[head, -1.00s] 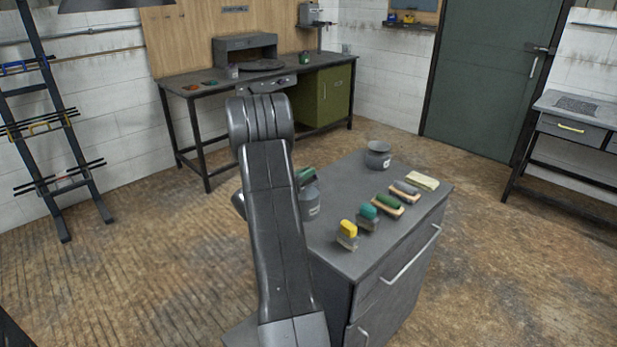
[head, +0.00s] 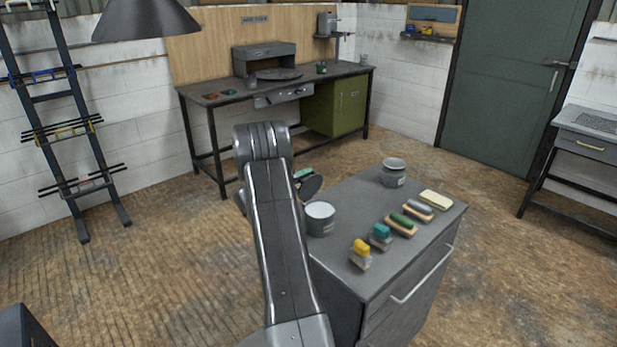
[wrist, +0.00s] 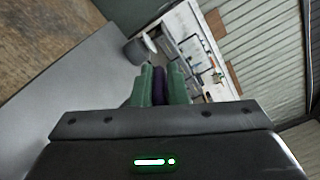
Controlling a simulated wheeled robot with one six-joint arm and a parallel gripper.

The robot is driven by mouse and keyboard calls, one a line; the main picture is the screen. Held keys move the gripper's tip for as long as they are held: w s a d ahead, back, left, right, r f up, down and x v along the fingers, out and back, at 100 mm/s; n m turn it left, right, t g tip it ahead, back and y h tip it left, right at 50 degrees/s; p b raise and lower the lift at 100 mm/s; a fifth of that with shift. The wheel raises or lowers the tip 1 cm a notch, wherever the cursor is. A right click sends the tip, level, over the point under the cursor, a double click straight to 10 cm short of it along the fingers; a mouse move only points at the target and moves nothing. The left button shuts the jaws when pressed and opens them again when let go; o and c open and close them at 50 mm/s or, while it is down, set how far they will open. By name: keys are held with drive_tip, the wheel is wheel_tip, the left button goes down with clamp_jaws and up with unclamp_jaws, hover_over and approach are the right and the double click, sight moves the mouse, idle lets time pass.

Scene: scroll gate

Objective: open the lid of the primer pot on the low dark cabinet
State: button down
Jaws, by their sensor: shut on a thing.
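The grey primer pot (head: 320,220) stands upright on the low dark cabinet (head: 345,275), just right of my arm in the head view. Its top is open and shows a pale surface inside. A dark round lid (head: 312,188) is tilted above the pot's back left rim, apart from the opening. My gripper (head: 303,173) is mostly hidden behind my arm, with a bit of green finger showing at the lid. In the wrist view, my gripper's green fingers (wrist: 159,75) are shut on a small purple piece (wrist: 159,88), apparently the lid's knob. The lid's disc is not clear there.
A second grey pot (head: 394,174) stands at the cabinet's back. Several brushes, including a yellow one (head: 361,250) and a green one (head: 401,222), and a pale cloth (head: 436,199) lie along its right side. A workbench (head: 275,95) stands behind; the floor between is clear.

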drive_tip(key=shift+w+a+f+b, duration=0.7)
drive_tip(key=shift+w+a+f, duration=0.15)
drive_tip(key=shift+w+a, duration=0.1)
drive_tip(key=shift+s+f, duration=0.1)
drive_tip(key=shift+f, duration=0.05)
drive_tip(key=c, duration=1.5)
unclamp_jaws()
drive_tip(key=shift+a+r, duration=0.15)
drive_tip(key=shift+r, duration=0.05)
drive_tip(key=b+v, duration=0.2)
drive_tip(key=v, duration=1.1)
drive_tip(key=shift+s+a+r+b, duration=0.1)
drive_tip(key=shift+s+a+b, duration=0.1)
drive_tip(key=shift+b, duration=0.2)
